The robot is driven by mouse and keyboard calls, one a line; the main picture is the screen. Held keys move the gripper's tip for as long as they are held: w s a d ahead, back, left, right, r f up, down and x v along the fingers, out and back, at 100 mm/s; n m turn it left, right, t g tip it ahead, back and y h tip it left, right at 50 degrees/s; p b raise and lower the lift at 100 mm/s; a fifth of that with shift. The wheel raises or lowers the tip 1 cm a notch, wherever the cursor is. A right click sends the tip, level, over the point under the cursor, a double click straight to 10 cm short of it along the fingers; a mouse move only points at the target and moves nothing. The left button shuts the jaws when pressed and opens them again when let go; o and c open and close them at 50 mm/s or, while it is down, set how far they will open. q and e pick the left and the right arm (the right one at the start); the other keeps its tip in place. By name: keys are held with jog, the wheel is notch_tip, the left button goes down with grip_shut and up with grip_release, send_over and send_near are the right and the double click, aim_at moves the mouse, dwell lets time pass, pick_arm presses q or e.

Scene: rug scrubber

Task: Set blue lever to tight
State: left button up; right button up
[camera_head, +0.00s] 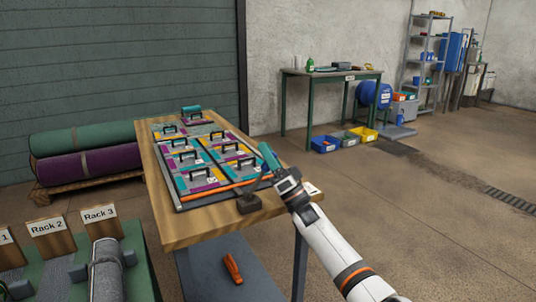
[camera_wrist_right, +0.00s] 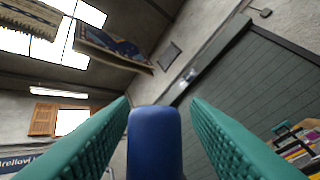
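My right gripper (camera_head: 267,153) has teal fingers and reaches over the right edge of the wooden table. In the right wrist view its two ribbed fingers (camera_wrist_right: 160,100) stand apart. A blue, round-topped piece (camera_wrist_right: 155,145) shows between them, with narrow gaps toward the fingertips. It looks like the blue lever, but I cannot tell for sure. I see no blue lever apart from the gripper in the head view; the gripper may hide it. No tight marking is readable. My left gripper is not in view.
The wooden table (camera_head: 185,232) bears a dark tray of coloured pieces with several black handles. A small dark block (camera_head: 249,203) sits near its front edge. Rolled rugs (camera_head: 85,136) lie behind left. A rack stand (camera_head: 47,228) is front left.

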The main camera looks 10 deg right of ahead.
jog(key=v, duration=1.2)
jog(key=shift+p, duration=0.45)
jog(key=shift+d, duration=0.1)
